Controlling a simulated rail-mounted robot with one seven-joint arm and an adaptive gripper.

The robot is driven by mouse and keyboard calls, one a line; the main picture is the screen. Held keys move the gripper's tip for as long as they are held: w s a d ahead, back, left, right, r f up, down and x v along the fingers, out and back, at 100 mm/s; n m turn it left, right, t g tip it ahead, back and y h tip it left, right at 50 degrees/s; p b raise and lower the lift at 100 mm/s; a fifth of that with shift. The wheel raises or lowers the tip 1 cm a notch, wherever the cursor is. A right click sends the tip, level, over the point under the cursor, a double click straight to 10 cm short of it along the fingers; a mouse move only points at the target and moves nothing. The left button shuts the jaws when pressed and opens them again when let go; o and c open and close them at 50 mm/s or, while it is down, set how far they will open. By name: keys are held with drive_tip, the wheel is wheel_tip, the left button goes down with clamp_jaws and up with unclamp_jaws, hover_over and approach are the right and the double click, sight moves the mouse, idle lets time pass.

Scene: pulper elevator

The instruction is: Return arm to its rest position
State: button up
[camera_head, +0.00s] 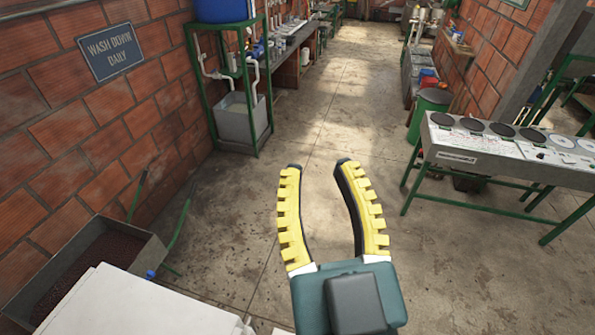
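My gripper (318,168) is in the lower middle of the head view, with yellow ribbed fingers and a dark teal body. The two fingers are spread apart and nothing is between them. It is held above the concrete floor and appears to touch nothing. The rest of my arm behind the gripper is cut off by the bottom edge.
A grey bin of dark beans (95,262) is at lower left. A white surface (125,305) is beside it. A green stand with a basin (240,118) is by the brick wall. A table with several round plates (480,145) is at right. The middle floor (340,100) is clear.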

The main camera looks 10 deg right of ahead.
drive_tip(key=shift+m, duration=0.3)
drive_tip(key=r+p, duration=0.3)
drive_tip(key=r, duration=0.1)
drive_tip(key=shift+s+d+p, duration=0.1)
drive_tip(key=shift+d+p, duration=0.1)
drive_tip(key=shift+p, duration=0.15)
idle(0.5)
